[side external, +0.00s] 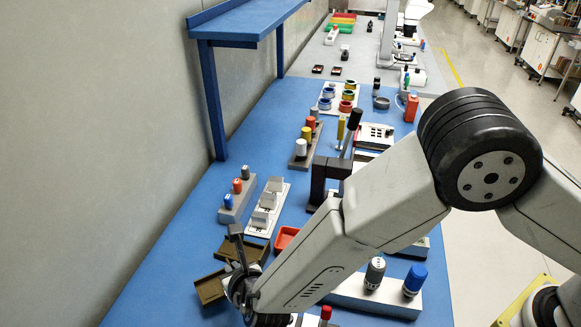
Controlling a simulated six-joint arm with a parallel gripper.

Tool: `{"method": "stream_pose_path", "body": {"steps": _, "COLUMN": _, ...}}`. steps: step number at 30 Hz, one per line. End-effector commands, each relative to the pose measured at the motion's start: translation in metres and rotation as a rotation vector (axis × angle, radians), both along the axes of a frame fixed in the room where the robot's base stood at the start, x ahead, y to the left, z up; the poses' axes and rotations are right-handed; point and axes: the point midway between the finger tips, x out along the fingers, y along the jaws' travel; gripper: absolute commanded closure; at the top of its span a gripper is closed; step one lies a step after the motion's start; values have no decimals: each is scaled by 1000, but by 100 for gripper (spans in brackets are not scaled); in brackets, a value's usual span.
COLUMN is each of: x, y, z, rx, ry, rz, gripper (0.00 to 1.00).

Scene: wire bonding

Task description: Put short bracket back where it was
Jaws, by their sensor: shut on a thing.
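My gripper (240,284) is at the lower left, low over the near part of the blue bench, beside the brown trays. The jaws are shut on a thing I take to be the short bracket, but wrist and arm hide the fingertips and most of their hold. A thin dark grey upright piece (238,246) with a wider top stands at the gripper; I cannot tell whether it is the bracket or part of the gripper. A white base (258,231) with several light grey angled blocks (265,209) stands just beyond the gripper.
Brown trays (209,287) lie beside the gripper. A red-orange tray (285,238) is partly behind my arm. A dark upright fixture (319,178) stands beyond. The bench's left strip is clear.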

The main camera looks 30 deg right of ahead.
Motion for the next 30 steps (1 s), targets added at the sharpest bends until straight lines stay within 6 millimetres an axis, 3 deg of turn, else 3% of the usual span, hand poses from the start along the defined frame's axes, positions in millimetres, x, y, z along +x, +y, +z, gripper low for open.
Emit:
{"method": "stream_pose_path", "body": {"steps": 9, "x": 0, "y": 0, "z": -29, "rx": -1, "ry": 0, "rz": 0, "gripper": 100}}
{"method": "stream_pose_path", "body": {"steps": 23, "x": 0, "y": 0, "z": -33, "rx": 0, "ry": 0, "rz": 0, "gripper": 100}}
{"method": "stream_pose_path", "body": {"steps": 24, "x": 0, "y": 0, "z": -32, "rx": 0, "ry": 0, "rz": 0, "gripper": 81}}
{"method": "stream_pose_path", "body": {"steps": 26, "x": 0, "y": 0, "z": -32, "rx": 0, "ry": 0, "rz": 0, "gripper": 62}}
{"method": "stream_pose_path", "body": {"steps": 30, "x": 0, "y": 0, "z": -32, "rx": 0, "ry": 0, "rz": 0, "gripper": 58}}
